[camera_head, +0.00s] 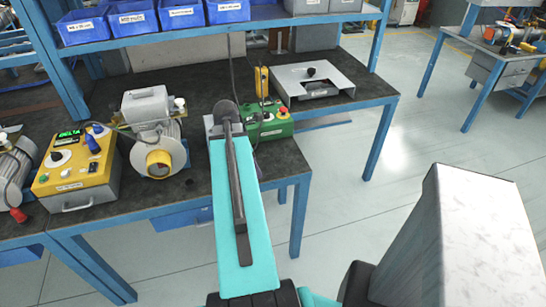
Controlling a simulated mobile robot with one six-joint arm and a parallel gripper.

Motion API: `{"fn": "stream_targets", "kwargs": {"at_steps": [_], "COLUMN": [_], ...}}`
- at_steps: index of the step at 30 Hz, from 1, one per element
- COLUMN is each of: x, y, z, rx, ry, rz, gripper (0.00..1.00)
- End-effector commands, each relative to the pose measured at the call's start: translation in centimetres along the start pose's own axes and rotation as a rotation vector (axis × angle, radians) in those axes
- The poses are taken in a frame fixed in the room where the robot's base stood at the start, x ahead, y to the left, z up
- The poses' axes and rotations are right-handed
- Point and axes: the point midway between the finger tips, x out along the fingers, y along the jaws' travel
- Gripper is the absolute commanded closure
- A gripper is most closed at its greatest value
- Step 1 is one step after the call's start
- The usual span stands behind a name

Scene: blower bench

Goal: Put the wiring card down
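No wiring card can be made out for certain. A small upright yellow piece (262,82) stands behind the green control box (268,122); I cannot tell whether it is the card. My teal arm reaches up from the bottom of the picture over the dark bench (200,188), its far end just left of the green box. The fingers of my gripper cannot be made out there, so neither their opening nor anything held shows.
A yellow control box (74,172) and a grey blower motor (152,120) stand on the left. A grey plate with a black knob (313,80) lies at the back right. Blue bins (132,18) line the shelf above. Floor (345,205) is open to the right.

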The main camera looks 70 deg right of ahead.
Motion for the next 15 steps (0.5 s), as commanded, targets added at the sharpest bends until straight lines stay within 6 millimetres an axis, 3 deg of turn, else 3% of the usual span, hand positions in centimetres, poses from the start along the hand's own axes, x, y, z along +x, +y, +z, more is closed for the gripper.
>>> {"fn": "stream_targets", "kwargs": {"at_steps": [6, 15], "x": [0.8, 0.8], "y": [-0.8, -0.8], "z": [1.8, 1.8], "rx": [0.008, 0.006], "ry": [-0.001, -0.001], "rz": [-0.002, -0.001], "gripper": [0.67, 0.67]}}
